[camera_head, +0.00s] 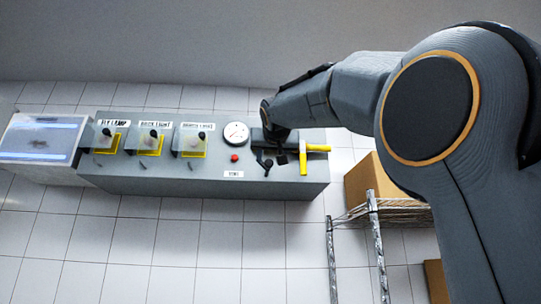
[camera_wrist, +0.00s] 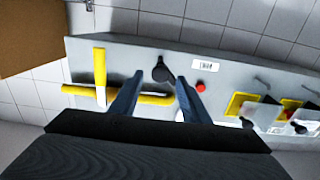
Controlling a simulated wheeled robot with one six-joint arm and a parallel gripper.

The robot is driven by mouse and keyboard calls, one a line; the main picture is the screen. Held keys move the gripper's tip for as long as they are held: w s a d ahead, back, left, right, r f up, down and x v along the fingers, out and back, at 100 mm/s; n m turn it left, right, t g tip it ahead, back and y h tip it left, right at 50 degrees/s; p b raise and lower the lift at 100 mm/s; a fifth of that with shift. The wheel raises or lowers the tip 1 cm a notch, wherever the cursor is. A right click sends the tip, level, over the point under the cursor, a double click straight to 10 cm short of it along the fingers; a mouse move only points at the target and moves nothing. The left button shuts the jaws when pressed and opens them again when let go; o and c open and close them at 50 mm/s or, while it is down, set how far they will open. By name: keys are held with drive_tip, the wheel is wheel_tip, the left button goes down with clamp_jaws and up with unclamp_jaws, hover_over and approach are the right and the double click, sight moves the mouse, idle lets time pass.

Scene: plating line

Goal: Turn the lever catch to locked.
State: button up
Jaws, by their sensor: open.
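A small black lever (camera_head: 266,163) with a round end is on the grey panel top, right of a red button. In the wrist view the black lever (camera_wrist: 162,71) shows just beyond and between my fingertips. I cannot tell whether it is the lever catch or whether touch exists. A yellow bar (camera_head: 303,160) and a second yellow bar at a right angle to it lie right of the lever; in the wrist view the upright yellow bar (camera_wrist: 100,65) is left of my fingers and the other runs behind them. My gripper (camera_wrist: 160,82) is open, with nothing seen between its fingers.
The grey panel (camera_head: 140,183) also carries a white dial (camera_head: 235,132), a red button (camera_head: 234,157) and several covered switches on yellow plates. A display (camera_head: 40,140) is at the far left. A cardboard box (camera_head: 372,184) and wire rack (camera_head: 400,214) stand right.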

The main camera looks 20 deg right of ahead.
drive_tip(key=shift+p+x, duration=0.4)
drive_tip(key=shift+x, duration=0.7)
drive_tip(key=c, duration=1)
drive_tip(key=shift+f+m+b, duration=0.1)
drive_tip(key=shift+m+b, duration=0.3)
drive_tip(key=shift+b, duration=0.1)
drive_tip(key=m+b, duration=0.2)
drive_tip(key=m, duration=0.1)
drive_tip(key=shift+f+b, duration=0.1)
drive_tip(key=shift+b, duration=0.3)
drive_tip(key=m+b, duration=0.2)
drive_tip(key=m, duration=0.2)
drive_tip(key=shift+d, duration=0.1)
drive_tip(key=m+b, duration=0.2)
drive_tip(key=m, duration=0.3)
drive_tip(key=m+b, duration=0.1)
drive_tip(key=m, duration=0.4)
